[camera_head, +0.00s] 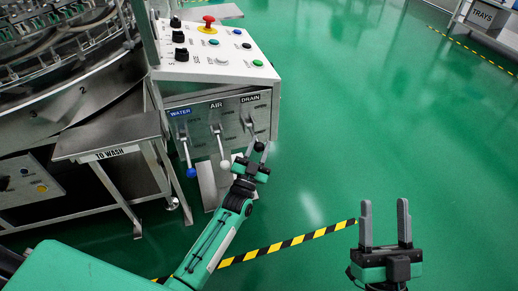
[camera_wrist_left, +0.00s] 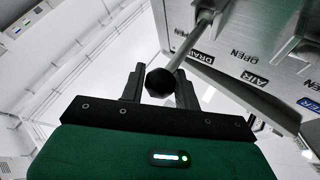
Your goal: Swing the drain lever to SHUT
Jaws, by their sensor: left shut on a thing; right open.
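The drain lever (camera_head: 250,128) is on the right of the panel front, under the DRAIN label. Its rod slants downward and out from the panel; the head view partly hides its end behind my gripper. In the left wrist view its black knob (camera_wrist_left: 160,83) sits between my fingers, with the grey rod (camera_wrist_left: 192,38) running up to the panel. My left gripper (camera_head: 257,152) is shut on this lever at the knob. The wrist view shows OPEN and DRAIN lettering beside the rod; I cannot read a SHUT mark. My right gripper (camera_head: 384,206) is open and empty, over the floor at the lower right.
The air lever (camera_head: 220,148), with a white knob, is just left of my left gripper. The water lever (camera_head: 187,152), with a blue knob, is further left. The button console (camera_head: 222,65) is above. A TO WASH shelf (camera_head: 105,136) stands left. Open floor lies right.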

